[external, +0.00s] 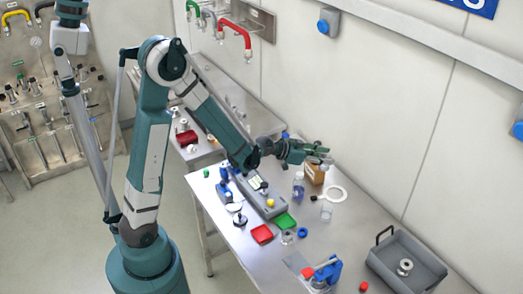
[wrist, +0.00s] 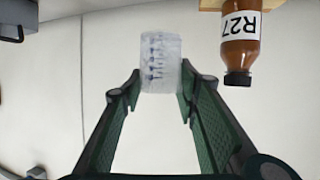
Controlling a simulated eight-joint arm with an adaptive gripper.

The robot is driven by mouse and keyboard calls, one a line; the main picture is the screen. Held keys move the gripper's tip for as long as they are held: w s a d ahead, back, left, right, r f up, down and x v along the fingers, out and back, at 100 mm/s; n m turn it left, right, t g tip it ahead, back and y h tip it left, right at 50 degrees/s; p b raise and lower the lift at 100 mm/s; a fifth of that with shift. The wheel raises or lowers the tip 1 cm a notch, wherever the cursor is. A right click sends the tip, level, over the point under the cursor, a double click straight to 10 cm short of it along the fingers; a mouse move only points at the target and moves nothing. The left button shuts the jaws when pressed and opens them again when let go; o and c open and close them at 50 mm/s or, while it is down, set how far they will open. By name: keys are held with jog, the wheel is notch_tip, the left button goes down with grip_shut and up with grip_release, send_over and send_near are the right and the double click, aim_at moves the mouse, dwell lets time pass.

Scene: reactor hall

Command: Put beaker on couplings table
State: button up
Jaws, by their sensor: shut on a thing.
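The beaker (wrist: 161,62) is clear with blue markings and sits between the fingertips of my gripper (wrist: 158,88) in the wrist view. The fingers are shut on its sides. In the external view my gripper (external: 322,156) is above the back of the near table (external: 345,235), and the held beaker is hard to make out there. A second metal table (external: 235,100) stands farther back on the left, with small metal fittings on it. No label shows which table is the couplings table.
A brown bottle (wrist: 239,40) labelled R27 is close beside the beaker. Clear vessels (external: 298,185) (external: 327,210) and a white ring (external: 336,193) stand near my gripper. A grey bin (external: 408,262) is at the right. The wall runs behind both tables.

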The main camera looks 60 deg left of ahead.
dwell(0.7)
jog(key=shift+s+d+f+b, duration=0.15)
jog(key=shift+d+f+b, duration=0.05)
jog(key=shift+d, duration=0.2)
jog(key=shift+s+d+f+b, duration=0.1)
jog(key=shift+d+f+b, duration=0.1)
jog(key=shift+d, duration=0.15)
jog(key=s+d+f+b, duration=0.3)
jog(key=s+d+b, duration=0.15)
jog(key=d, duration=0.55)
jog(key=b, duration=0.7)
send_over(334, 241)
jog(key=shift+s+f, duration=0.1)
jog(key=shift+f, duration=0.65)
jog(key=shift+f, duration=0.1)
jog(key=shift+f+b, duration=0.9)
jog(key=shift+f, duration=1.95)
jog(key=shift+f+b, duration=0.7)
jog(key=shift+f, duration=1.35)
